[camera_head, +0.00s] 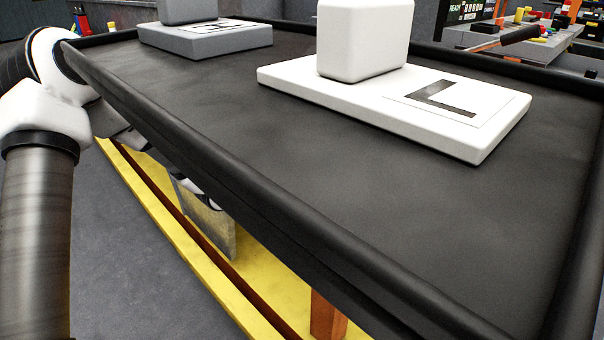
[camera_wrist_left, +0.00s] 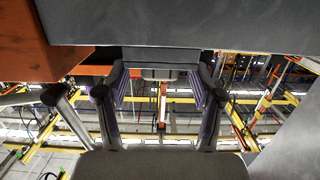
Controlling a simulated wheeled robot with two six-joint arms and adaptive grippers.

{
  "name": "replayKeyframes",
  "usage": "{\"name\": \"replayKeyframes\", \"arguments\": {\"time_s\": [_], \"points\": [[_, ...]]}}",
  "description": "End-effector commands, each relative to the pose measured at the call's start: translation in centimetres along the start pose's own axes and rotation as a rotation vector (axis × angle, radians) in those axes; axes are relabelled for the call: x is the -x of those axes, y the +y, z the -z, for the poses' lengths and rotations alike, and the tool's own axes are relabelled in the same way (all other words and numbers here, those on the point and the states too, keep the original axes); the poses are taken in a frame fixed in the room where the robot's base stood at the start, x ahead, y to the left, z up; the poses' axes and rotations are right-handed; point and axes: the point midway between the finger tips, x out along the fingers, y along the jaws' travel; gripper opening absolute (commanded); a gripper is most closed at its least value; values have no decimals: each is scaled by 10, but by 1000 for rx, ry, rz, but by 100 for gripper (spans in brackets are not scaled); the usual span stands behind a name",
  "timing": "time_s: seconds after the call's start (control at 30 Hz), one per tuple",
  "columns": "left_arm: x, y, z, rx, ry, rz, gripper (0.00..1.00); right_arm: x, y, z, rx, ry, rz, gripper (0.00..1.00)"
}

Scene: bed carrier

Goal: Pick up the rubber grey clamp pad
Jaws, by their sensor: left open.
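A grey pad-like block (camera_head: 205,42) with a flat base, a smaller grey block on top and a printed label lies at the back left of the dark bed in the head view. I cannot tell whether it is the rubber clamp pad. My left arm reaches down past the bed's left edge, and its hand is mostly hidden below the rim in the head view. In the left wrist view my left gripper (camera_wrist_left: 160,80) is open, its two fingers wide apart, with nothing visibly held. A grey slab (camera_wrist_left: 190,22) spans the top of that view, close to the gripper. My right gripper is not in view.
The black-rimmed bed (camera_head: 240,115) fills the head view. A white block with an L label (camera_head: 400,105) lies on it. Below are a yellow frame (camera_head: 165,210) and an orange post (camera_head: 326,315). An orange block (camera_wrist_left: 40,45) sits close at upper left in the wrist view.

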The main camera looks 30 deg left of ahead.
Motion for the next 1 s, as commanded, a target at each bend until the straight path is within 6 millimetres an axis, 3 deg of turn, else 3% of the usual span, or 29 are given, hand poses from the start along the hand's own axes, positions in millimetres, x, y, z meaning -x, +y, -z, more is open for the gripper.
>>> {"name": "replayKeyframes", "arguments": {"time_s": [0.23, 0.27, 0.4, 0.43, 0.77, 0.87, 1.0], "points": [[-5, 0, 1, 2, 0, 0, 67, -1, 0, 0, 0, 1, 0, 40], [-5, 0, 1, 2, 0, 0, 60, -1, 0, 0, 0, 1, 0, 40], [-5, 0, 1, 2, 0, 0, 10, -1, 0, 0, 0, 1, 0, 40], [-5, 0, 1, 2, 0, 0, 4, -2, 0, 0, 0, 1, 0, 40], [-4, 0, 4, 1, 0, 0, 4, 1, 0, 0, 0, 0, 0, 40], [-2, 0, 19, 1, 1, 0, 4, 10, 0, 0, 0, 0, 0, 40], [3, 0, 55, 0, 3, 1, 4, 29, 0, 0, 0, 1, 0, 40]]}}
